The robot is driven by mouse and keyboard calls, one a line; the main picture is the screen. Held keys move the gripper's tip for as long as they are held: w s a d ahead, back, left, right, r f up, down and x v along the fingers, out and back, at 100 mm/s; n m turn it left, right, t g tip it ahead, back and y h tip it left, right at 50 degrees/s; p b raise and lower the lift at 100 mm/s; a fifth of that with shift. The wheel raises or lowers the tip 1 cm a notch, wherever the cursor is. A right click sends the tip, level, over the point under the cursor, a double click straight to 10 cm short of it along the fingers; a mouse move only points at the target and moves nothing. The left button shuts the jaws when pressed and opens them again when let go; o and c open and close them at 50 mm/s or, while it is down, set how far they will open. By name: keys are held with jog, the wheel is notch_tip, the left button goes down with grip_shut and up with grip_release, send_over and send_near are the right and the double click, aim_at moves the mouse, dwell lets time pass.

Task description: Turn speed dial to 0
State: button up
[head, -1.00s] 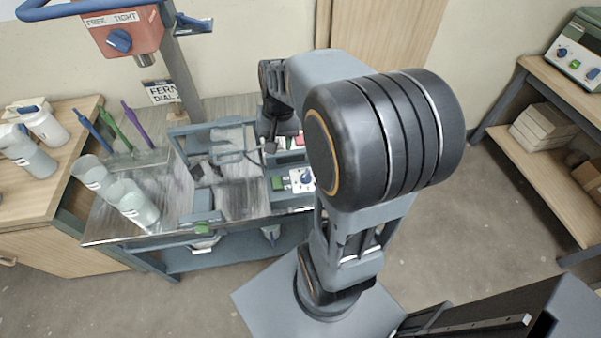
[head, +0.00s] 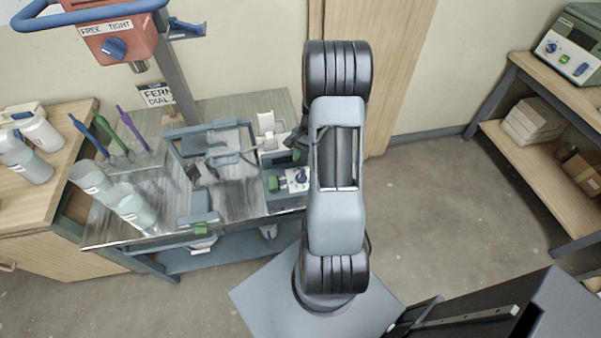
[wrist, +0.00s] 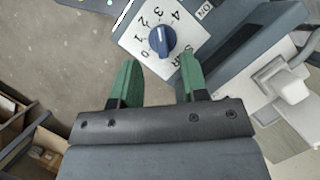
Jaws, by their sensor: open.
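The speed dial is a blue round knob (wrist: 162,40) with a white pointer line, on a white plate (wrist: 190,38) marked with numbers up to 4. Its pointer runs roughly up and down in the wrist view; I cannot tell which number it meets. In the head view the dial (head: 298,178) sits on the front right of the bench, just left of my arm. My gripper (wrist: 158,66) is open, with two green fingers apart and empty. In the wrist view the knob lies just beyond the fingertips, not between them.
A white lever-like fitting (wrist: 290,82) stands right of the panel in the wrist view. A red mixer head (head: 112,42) with another blue knob stands at the back left. Right floor is clear.

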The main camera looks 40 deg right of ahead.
aim_at(300, 175)
jog(key=x, duration=0.6)
jog(key=shift+a+f, duration=0.1)
jog(key=shift+f, duration=0.15)
jog(key=shift+c, duration=0.3)
grip_shut()
